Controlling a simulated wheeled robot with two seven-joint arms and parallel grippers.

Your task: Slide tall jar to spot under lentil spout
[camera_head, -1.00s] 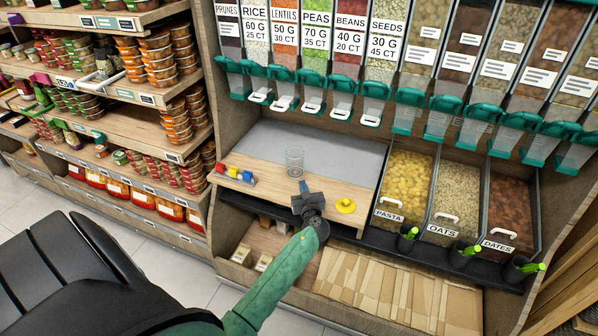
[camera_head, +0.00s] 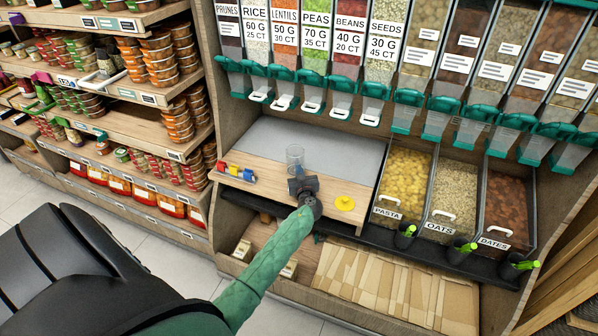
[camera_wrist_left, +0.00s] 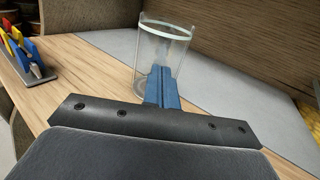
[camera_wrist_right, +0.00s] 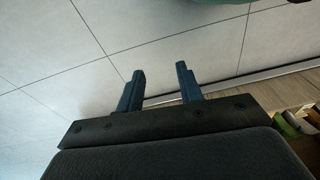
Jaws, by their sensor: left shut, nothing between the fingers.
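The tall clear glass jar (camera_head: 295,155) stands upright on the wooden counter, at the front edge of the grey strip. It also shows in the left wrist view (camera_wrist_left: 178,45). My left gripper (camera_head: 297,176) is shut and empty, with its fingers together right at the near side of the jar. In the left wrist view the fingertips (camera_wrist_left: 163,72) overlap the jar's lower part; I cannot tell whether they touch it. The lentil spout (camera_head: 285,99) hangs above the back of the counter, under the LENTILS label. My right gripper (camera_wrist_right: 160,75) is open and empty over the floor.
Colored clips on a small holder (camera_head: 238,173) sit left of the jar. A yellow knobbed disc (camera_head: 345,204) lies right of my left gripper. The grey strip (camera_head: 330,145) behind the jar is clear. Bins of pasta (camera_head: 404,177) and oats stand to the right.

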